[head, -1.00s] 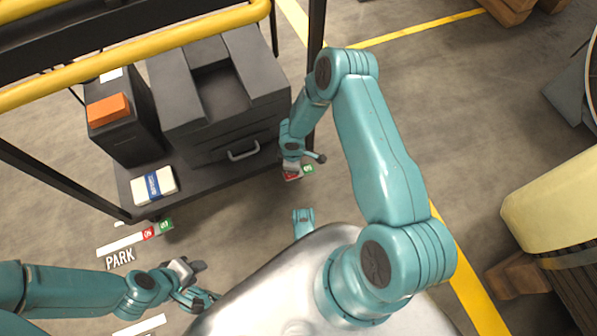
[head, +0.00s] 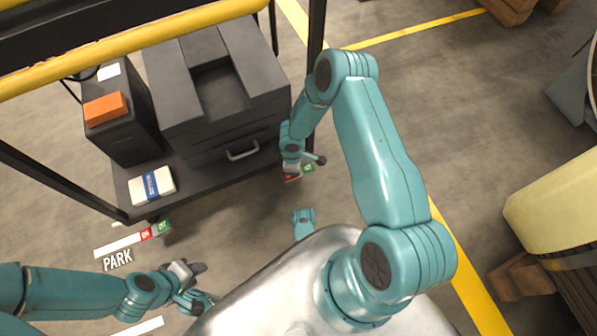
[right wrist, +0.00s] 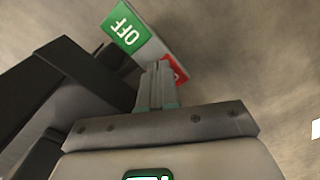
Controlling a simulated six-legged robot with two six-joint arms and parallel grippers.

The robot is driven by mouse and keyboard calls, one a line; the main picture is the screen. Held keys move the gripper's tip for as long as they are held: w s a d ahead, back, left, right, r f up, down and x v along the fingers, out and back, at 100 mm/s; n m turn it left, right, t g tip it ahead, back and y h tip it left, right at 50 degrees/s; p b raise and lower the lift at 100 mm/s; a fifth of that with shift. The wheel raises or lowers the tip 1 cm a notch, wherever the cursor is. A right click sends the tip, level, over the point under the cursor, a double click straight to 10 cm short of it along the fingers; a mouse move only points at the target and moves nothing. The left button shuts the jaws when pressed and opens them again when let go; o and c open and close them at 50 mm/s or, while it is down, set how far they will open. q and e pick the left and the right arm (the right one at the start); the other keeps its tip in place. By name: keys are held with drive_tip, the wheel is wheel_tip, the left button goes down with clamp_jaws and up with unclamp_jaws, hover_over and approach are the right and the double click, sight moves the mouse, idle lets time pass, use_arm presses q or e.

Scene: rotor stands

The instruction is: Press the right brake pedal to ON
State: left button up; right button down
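The right brake pedal (head: 300,173) is at the cart's near right corner in the head view, with a green and a red end. In the right wrist view its green OFF end (right wrist: 124,30) stands clear, and its red end (right wrist: 175,70) is partly hidden behind my fingers. My right gripper (right wrist: 158,85) has its two fingers together with nothing between them, at the red end. I cannot tell whether they touch it. My left gripper (head: 203,300) is low at the left, away from the right pedal; its finger gap is unclear.
A left pedal (head: 152,231) with red and green ends sits by the PARK floor marking (head: 118,260). The cart's dark shelf (head: 215,178) carries black boxes, an orange block (head: 106,108) and a white-blue box (head: 152,186). A cream drum (head: 560,205) stands at right.

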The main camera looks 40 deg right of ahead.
drive_tip(key=shift+f, duration=0.15)
drive_tip(key=shift+r+p, duration=2.1)
drive_tip(key=shift+r, duration=1.5)
